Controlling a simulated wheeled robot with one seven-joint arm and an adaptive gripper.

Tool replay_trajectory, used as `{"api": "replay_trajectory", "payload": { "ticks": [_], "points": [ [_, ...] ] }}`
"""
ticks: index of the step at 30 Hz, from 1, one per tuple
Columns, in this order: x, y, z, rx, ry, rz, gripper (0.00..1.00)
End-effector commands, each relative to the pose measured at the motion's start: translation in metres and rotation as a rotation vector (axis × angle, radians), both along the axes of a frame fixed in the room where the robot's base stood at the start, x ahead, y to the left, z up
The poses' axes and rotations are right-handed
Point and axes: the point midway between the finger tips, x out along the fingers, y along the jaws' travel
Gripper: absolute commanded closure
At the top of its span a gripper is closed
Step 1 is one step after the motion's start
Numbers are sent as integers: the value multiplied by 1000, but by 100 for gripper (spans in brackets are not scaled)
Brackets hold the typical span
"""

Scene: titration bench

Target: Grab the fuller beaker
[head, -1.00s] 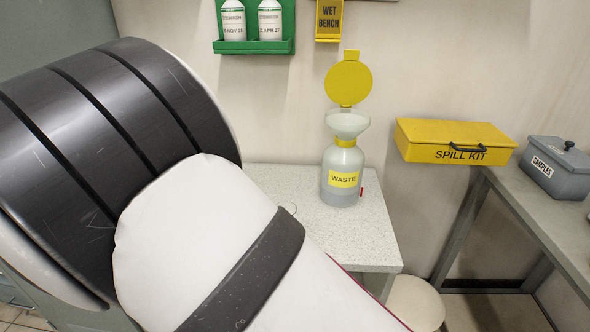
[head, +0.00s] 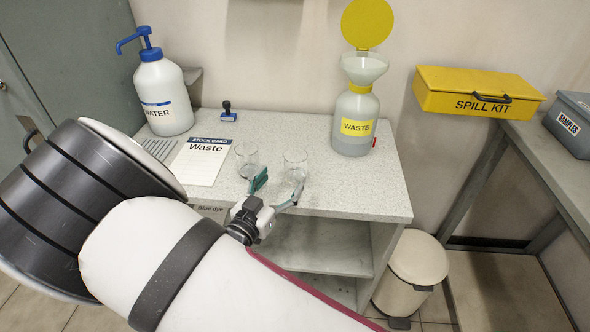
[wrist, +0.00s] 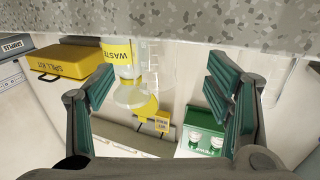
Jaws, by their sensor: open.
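Two clear glass beakers stand upright near the front of the bench top in the head view, a left beaker (head: 246,158) and a right beaker (head: 295,163). Their contents look colourless, and I cannot tell which is fuller. My gripper (head: 279,187) is open and empty at the bench's front edge, with its teal fingers just in front of the beakers. In the wrist view, which is upside down, my gripper (wrist: 163,90) has its fingers wide apart. One clear graduated beaker (wrist: 150,54) shows between them, nearer the left finger. No contact is clear.
The waste bottle (head: 354,118) with its funnel stands behind, to the right. The bench top (head: 372,187) is bare at front right.

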Motion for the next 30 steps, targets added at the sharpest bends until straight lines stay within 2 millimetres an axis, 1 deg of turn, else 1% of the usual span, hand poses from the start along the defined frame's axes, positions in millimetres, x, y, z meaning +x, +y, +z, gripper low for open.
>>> {"api": "replay_trajectory", "payload": {
  "ticks": [5, 10, 14, 16, 21, 22, 23, 24, 26, 27, 28, 29, 30],
  "points": [
    [9, -6, 0, -1, -1, -1, 27],
    [29, -19, -2, -1, -1, -2, 27],
    [45, -24, -1, 0, -1, -1, 27],
    [47, -25, -1, 0, 0, 0, 27],
    [47, -25, -1, 0, 1, 0, 27],
    [47, -25, -1, 0, 0, 0, 32],
    [47, -25, -1, 0, 0, 0, 39],
    [47, -25, -1, 0, 0, 0, 48],
    [47, -25, -1, 0, 0, 0, 61],
    [47, -25, -1, 0, 0, 0, 70],
    [47, -25, -1, 0, 0, 0, 77],
    [47, -25, -1, 0, 0, 0, 83],
    [47, -25, -1, 0, 0, 0, 83]
  ]
}}
